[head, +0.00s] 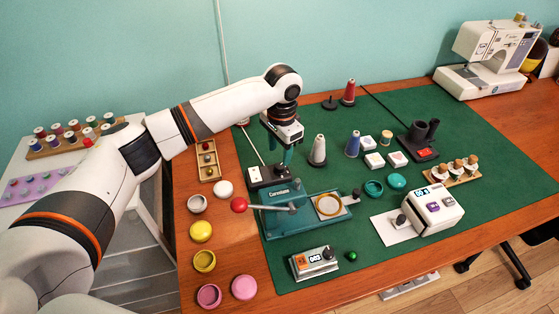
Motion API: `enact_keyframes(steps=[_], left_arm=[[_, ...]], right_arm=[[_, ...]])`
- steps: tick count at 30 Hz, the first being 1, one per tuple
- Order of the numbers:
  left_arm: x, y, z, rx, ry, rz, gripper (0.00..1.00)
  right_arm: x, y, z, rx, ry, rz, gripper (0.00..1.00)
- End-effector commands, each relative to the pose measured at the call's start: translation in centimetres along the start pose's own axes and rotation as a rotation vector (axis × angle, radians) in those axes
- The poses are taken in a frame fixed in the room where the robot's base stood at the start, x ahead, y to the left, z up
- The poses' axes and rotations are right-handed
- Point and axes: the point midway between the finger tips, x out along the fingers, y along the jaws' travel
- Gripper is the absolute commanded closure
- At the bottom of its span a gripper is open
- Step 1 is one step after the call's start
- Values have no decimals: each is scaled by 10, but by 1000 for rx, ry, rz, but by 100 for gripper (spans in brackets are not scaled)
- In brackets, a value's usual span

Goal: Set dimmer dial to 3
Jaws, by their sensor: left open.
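My left gripper (281,156) is open, fingers pointing down, just above a small black-and-white unit (262,178) behind the green press. The fingers partly hide that unit, and I cannot tell whether they touch it. No dial is clearly labelled as a dimmer. A black knob (401,220) stands on a white plate (390,231) beside a white box with a display (437,210) at the right. A grey box (314,263) at the front has a small display and a dark knob (327,253). Dial markings are too small to read. My right gripper is out of view.
The green press (300,215) with a red-ball lever (239,204) stands close in front of my left gripper. Thread cones, small tins and a spool rack (453,172) sit on the green mat (480,130). A sewing machine (486,60) stands at back right. Mat is clear at right.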

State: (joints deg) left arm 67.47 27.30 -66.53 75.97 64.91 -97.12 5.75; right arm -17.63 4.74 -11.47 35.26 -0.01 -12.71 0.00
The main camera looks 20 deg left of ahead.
Motion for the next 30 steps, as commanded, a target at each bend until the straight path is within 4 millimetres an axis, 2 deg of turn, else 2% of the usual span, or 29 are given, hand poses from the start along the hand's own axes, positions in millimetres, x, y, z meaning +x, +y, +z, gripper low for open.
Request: enact_keyframes(steps=[3, 9, 20, 22, 29, 30], left_arm=[[23, 0, 0, 0, 2, -1, 52], [46, 0, 0, 1, -1, -1, 52], [53, 0, 0, 1, -1, 0, 52], [52, 0, 0, 1, -1, 0, 58], [52, 0, 0, 1, -1, 0, 96], [52, 0, 0, 1, -1, 0, 96]], right_arm=[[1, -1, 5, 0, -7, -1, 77], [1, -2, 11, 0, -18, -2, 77], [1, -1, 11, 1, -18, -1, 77], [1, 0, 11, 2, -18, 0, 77], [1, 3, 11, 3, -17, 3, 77], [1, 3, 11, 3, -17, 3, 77]])
